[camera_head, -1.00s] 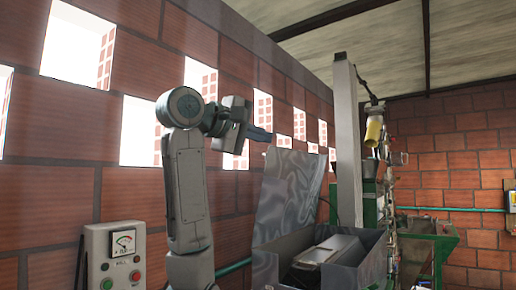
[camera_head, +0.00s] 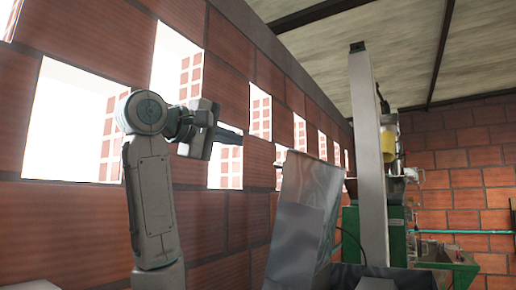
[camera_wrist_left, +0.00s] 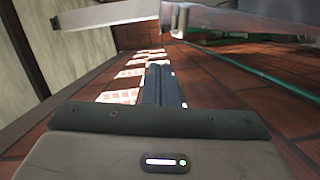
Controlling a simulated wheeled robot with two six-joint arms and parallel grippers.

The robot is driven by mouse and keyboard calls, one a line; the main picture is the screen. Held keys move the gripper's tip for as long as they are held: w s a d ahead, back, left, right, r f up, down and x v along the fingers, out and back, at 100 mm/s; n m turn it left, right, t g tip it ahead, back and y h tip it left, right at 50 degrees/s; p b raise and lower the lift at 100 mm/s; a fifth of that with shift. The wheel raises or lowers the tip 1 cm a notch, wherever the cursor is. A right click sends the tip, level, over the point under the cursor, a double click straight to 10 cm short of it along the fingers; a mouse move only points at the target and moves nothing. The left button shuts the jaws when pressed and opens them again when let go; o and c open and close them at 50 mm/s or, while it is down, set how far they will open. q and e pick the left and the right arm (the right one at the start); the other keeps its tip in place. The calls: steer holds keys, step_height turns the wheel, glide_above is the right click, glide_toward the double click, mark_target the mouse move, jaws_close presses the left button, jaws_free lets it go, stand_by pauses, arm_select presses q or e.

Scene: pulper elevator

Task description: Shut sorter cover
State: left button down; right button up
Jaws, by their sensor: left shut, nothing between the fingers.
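The sorter cover (camera_head: 302,207) is a grey, swirled metal sheet. It stands raised, steeply upright, right of centre in the head view. Only a dark strip of the sorter box (camera_head: 400,279) shows at the bottom edge; its inside is hidden. My left gripper (camera_head: 238,138) is shut and empty. It is raised above and left of the cover's top edge, apart from it in the picture. Its closed dark fingers (camera_wrist_left: 163,85) point along the brick wall in the left wrist view. My right gripper is not in view.
A tall grey post (camera_head: 368,150) stands right of the cover. A green machine (camera_head: 390,232) is behind it. The brick wall (camera_head: 70,215) with bright openings runs along the left, behind my arm. A green pipe (camera_wrist_left: 245,78) follows the wall in the wrist view.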

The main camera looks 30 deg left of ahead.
arm_select(q)
steer(key=w+d+f+p, duration=0.1)
steer(key=w+d+p, duration=0.6)
steer(key=w+p, duration=0.1)
steer(key=shift+w, duration=0.3)
steer(key=shift+w+a+f, duration=0.1)
steer(key=shift+w+a, duration=0.05)
